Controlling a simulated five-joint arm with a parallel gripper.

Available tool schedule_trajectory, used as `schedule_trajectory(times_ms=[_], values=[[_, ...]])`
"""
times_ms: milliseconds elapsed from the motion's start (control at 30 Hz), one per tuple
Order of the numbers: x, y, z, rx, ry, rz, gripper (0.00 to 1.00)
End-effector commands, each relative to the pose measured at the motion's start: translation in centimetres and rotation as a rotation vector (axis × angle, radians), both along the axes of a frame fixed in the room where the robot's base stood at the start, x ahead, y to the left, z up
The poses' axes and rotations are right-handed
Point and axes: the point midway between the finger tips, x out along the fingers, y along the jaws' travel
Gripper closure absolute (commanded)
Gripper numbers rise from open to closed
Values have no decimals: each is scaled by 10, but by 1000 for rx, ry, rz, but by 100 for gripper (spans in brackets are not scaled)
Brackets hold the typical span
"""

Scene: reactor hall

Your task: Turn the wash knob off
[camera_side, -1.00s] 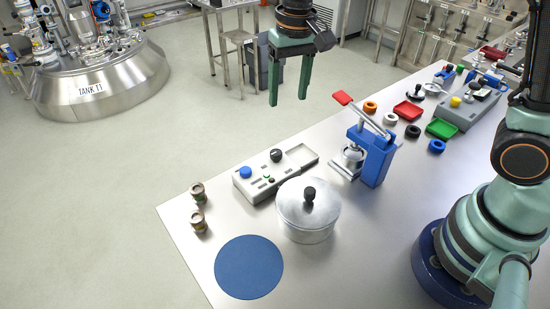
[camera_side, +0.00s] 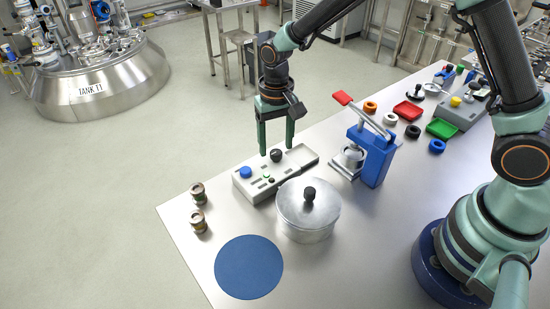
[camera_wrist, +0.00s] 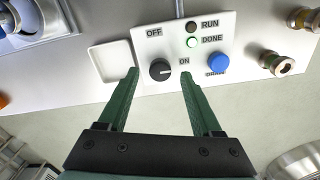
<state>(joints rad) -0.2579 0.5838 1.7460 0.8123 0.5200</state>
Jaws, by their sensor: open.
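The wash knob (camera_side: 276,156) is a round black knob on a light grey control panel (camera_side: 300,168). In the wrist view the knob (camera_wrist: 160,70) has an OFF label at its upper left and an ON label at its right. A pale mark shows on it, but I cannot tell surely where it points. My gripper (camera_side: 276,150) points down at the knob with its two green fingers open. In the wrist view its fingertips (camera_wrist: 160,73) stand on either side of the knob, with gaps. I cannot tell their exact height.
The panel has a blue button (camera_wrist: 218,64), a dark RUN lamp (camera_wrist: 191,27) and a pale green DONE lamp (camera_wrist: 192,43). A lidded pot (camera_side: 308,218) stands in front of it. A blue press (camera_side: 372,155) stands to the right, two small metal fittings (camera_side: 198,208) to the left.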

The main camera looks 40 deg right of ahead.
Motion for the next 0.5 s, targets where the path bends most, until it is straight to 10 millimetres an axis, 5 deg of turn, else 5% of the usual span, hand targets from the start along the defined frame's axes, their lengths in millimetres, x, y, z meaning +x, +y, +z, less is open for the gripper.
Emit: schedule_trajectory(times_ms=[467,500], values=[[0,0,-15,0,0,0,34],[0,0,-15,0,0,0,45]])
